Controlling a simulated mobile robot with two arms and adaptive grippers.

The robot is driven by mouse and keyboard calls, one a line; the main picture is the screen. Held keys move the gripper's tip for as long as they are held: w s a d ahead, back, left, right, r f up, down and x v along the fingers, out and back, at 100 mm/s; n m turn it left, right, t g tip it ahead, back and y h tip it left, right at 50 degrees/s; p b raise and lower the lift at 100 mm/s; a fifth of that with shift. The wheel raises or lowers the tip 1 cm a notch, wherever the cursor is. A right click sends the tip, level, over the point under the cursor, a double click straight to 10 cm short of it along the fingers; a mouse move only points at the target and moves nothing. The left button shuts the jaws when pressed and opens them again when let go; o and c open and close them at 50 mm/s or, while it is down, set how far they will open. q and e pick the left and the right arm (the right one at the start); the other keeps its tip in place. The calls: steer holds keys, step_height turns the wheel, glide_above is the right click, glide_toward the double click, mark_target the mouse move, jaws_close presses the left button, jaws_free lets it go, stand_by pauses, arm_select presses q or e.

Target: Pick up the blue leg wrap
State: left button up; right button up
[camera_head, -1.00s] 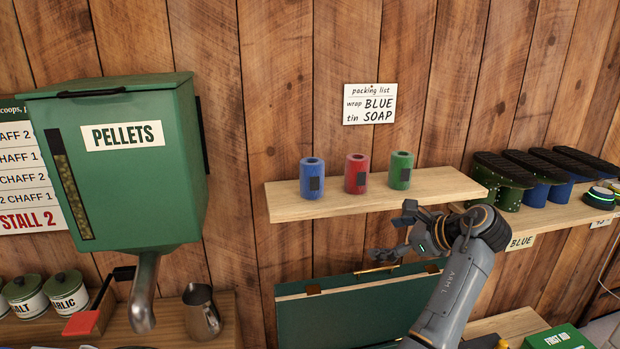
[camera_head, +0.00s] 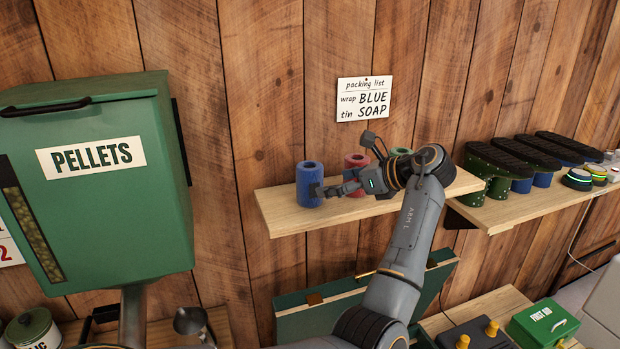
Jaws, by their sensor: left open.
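The blue leg wrap (camera_head: 307,179) stands upright at the left end of the small wooden shelf (camera_head: 285,221). It is a roll with a hole in its top. My left gripper (camera_head: 344,165) is open, with its fingers spread, to the right of the blue wrap. Its lower fingertip overlaps the wrap's right edge in the picture; I cannot tell whether they touch. The gripper partly hides the red wrap (camera_head: 356,160) and the green wrap (camera_head: 400,151), which stand farther right on the shelf. My right gripper is not in view.
A packing list (camera_head: 365,99) on the wall reads wrap BLUE, tin SOAP. The green pellets bin (camera_head: 110,200) stands out at the left. A green case (camera_head: 300,322) is below the shelf.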

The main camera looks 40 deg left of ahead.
mark_target(320, 184)
arm_select(q)
steer(key=x, duration=0.3)
steer(key=shift+s+r+p, duration=0.1)
steer(key=shift+r+p, duration=0.05)
steer(key=shift+p, duration=0.15)
steer(key=shift+p+x, duration=0.75)
steer(key=shift+x, duration=0.45)
steer(key=p+x, duration=0.2)
steer(key=x, duration=0.1)
steer(key=shift+w, duration=0.25)
steer(key=shift+a+f, duration=0.3)
steer(key=shift+f, duration=0.1)
steer(key=shift+d, duration=0.15)
steer(key=c, duration=1.3)
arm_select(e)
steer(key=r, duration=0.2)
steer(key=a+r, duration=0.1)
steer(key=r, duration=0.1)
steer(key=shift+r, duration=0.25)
arm_select(q)
steer(key=shift+r, duration=0.1)
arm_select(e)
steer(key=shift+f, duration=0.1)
